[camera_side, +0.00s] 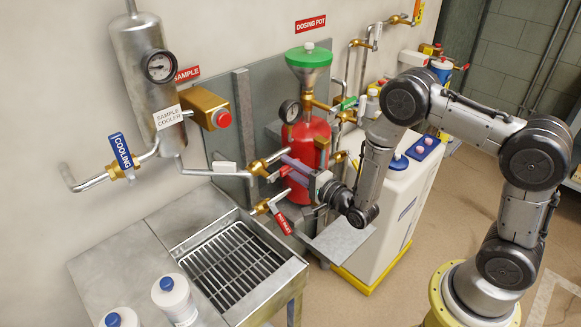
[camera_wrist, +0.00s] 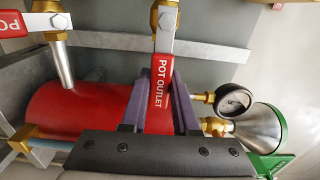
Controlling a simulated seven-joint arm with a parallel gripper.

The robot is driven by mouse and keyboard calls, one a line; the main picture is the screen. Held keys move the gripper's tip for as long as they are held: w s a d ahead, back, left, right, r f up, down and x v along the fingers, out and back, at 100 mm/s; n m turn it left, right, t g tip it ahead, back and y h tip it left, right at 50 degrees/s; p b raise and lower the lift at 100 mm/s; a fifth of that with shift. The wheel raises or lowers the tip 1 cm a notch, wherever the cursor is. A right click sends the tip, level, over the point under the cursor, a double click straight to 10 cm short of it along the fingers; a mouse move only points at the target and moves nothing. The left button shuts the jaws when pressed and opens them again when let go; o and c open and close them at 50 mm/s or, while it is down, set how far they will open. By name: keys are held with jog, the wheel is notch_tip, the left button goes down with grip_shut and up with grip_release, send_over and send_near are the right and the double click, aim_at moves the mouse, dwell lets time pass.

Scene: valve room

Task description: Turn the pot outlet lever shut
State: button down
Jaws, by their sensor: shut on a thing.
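The pot outlet lever (camera_wrist: 161,72) has a red labelled grip and a silver arm, and comes off a brass valve (camera_wrist: 167,15) at the top of the wrist view. My gripper (camera_wrist: 158,92) has its purple fingers on either side of the red grip and is shut on it. In the side view my gripper (camera_side: 291,164) is beside the brass fittings left of the red dosing pot (camera_side: 307,138), and its fingers mostly hide the lever. The pot also shows behind the fingers in the wrist view (camera_wrist: 60,108).
A second red-labelled lever (camera_side: 282,222) hangs from a brass valve just below my gripper. A pressure gauge (camera_wrist: 233,100) and a funnel (camera_wrist: 262,128) are right of the fingers. A sink with a grate (camera_side: 228,258) lies left, a white tank (camera_side: 392,195) right.

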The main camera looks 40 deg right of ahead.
aim_at(285, 167)
jog(key=shift+r, duration=0.1)
jog(key=n, duration=0.1)
jog(key=r+n, duration=0.1)
jog(key=n, duration=0.1)
jog(key=r+n, duration=0.1)
jog(key=shift+a+r+n, duration=0.2)
jog(key=shift+a+n, duration=0.1)
jog(key=n, duration=0.1)
jog(key=a+r+n, duration=0.1)
jog(key=n, duration=0.1)
jog(key=r+n, duration=0.1)
jog(key=shift+a+n, duration=0.25)
jog(key=shift+n, duration=0.05)
jog(key=shift+a+r+n, duration=0.3)
jog(key=shift+a+n, duration=0.45)
jog(key=shift+n, duration=0.7)
jog(key=shift+a+r+n, duration=0.25)
jog(key=shift+a+n, duration=0.45)
jog(key=shift+n, duration=0.8)
jog(key=shift+a+r+n, duration=0.3)
jog(key=shift+a+n, duration=0.45)
jog(key=shift+n, duration=0.7)
jog(key=c, duration=0.7)
grip_release()
jog(key=shift+o, duration=0.2)
